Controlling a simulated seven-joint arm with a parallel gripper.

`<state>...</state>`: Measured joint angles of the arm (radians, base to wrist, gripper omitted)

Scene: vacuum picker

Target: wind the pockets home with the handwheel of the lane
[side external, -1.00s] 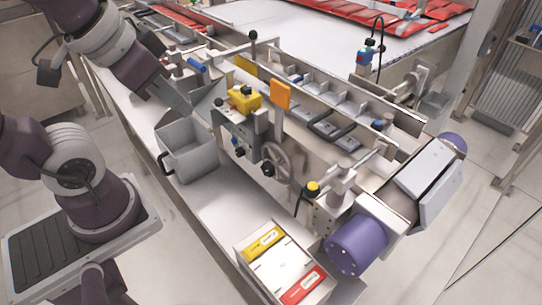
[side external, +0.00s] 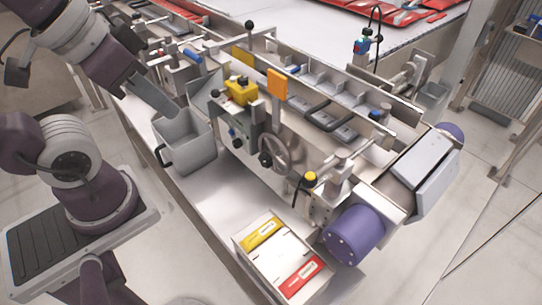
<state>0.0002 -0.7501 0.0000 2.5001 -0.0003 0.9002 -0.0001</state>
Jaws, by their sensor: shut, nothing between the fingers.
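The lane's handwheel (side external: 275,152) is a grey spoked wheel with a dark knob on the front of the machine, below an orange plate. The lane (side external: 318,84) runs diagonally behind it, with several grey dividers forming pockets (side external: 340,95). Dark loop-shaped parts (side external: 318,113) lie along its near side. My gripper (side external: 175,113) is at the left, above the rim of a grey bin and well apart from the handwheel. It is shut and empty. Its fingertips are small and hard to make out.
The open grey bin (side external: 187,158) stands between my gripper and the handwheel. A yellow box (side external: 240,91), orange plate (side external: 277,84) and upright levers rise near the wheel. A white carton (side external: 268,262) with yellow and red packs and a purple motor (side external: 354,238) are in front.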

